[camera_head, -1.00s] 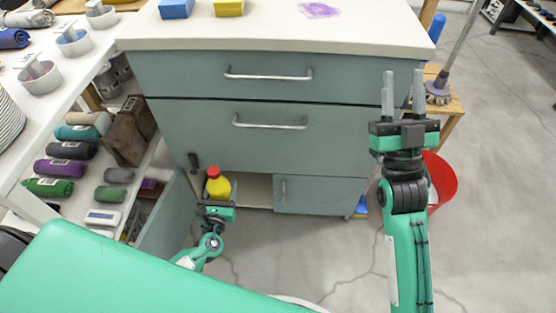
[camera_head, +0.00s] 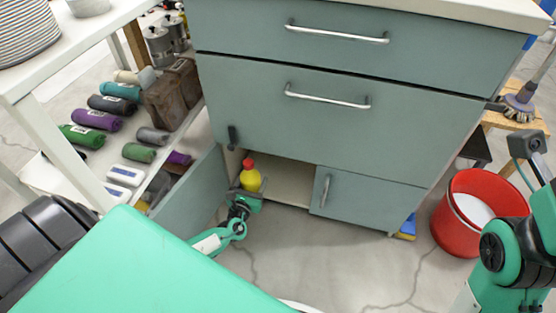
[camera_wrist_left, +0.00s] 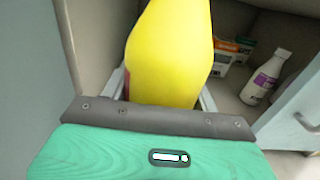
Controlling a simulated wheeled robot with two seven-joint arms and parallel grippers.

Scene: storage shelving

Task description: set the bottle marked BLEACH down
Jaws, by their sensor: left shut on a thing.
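A yellow bottle with a red cap (camera_head: 250,178) stands upright at the open lower-left compartment of the teal cabinet. No BLEACH lettering is readable on it. In the left wrist view the yellow bottle body (camera_wrist_left: 170,50) fills the middle, between the fingers. My left gripper (camera_head: 246,193) is shut on this bottle, low at the compartment's opening. Whether the bottle's base touches the compartment floor is hidden by the gripper. My right arm is at the right edge of the head view, and its fingers do not show.
The compartment door (camera_head: 190,196) stands open on the left. Inside, a white bottle with a purple label (camera_wrist_left: 266,78) and small boxes (camera_wrist_left: 232,55) stand to the right. A red bucket (camera_head: 455,235) is on the floor at right. Shelves with rolled cloths (camera_head: 97,119) are at left.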

